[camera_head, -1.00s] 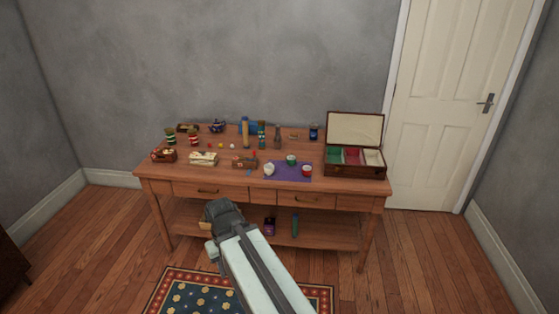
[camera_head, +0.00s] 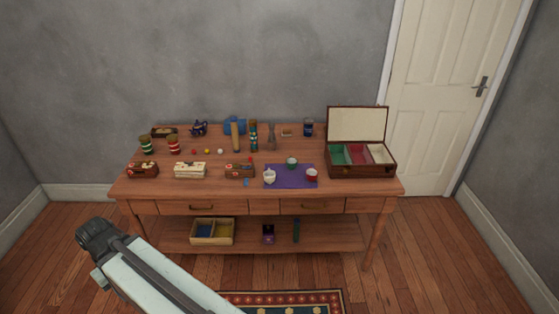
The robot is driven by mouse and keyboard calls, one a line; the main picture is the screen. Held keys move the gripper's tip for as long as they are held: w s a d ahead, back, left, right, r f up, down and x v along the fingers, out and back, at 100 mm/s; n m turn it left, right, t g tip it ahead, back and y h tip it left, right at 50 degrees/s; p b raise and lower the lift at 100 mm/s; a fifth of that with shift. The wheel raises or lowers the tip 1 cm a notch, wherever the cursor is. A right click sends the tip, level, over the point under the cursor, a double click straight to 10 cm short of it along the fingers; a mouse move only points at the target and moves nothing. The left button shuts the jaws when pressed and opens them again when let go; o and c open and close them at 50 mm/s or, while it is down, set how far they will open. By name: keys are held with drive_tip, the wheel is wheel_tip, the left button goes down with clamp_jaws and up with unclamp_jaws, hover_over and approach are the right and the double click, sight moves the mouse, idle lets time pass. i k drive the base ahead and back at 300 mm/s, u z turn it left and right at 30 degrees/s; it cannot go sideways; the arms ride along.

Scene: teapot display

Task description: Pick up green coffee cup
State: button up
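A small green cup (camera_head: 292,163) stands upright at the back of a purple mat (camera_head: 288,182) on the wooden table. A white cup (camera_head: 269,176) stands to its left and a red cup (camera_head: 312,175) to its right, both on the mat. My gripper (camera_head: 92,238) is at the lower left, in front of the table and well apart from the cups. Its fingers are too small and dark to tell open from shut.
An open box (camera_head: 362,171) with coloured compartments stands right of the mat. Small boxes, jars, bottles and a blue teapot (camera_head: 199,128) crowd the left and back of the wooden table (camera_head: 225,188). Drawers and a lower shelf (camera_head: 338,236) are below. A rug (camera_head: 282,296) lies on the floor.

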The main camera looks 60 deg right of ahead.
sight(291, 162)
drive_tip(key=z, duration=0.15)
drive_tip(key=i, duration=1.1)
drive_tip(key=z, duration=0.45)
drive_tip(key=k, duration=0.8)
drive_tip(key=z, duration=0.25)
drive_tip(key=i, duration=0.8)
drive_tip(key=u, duration=0.05)
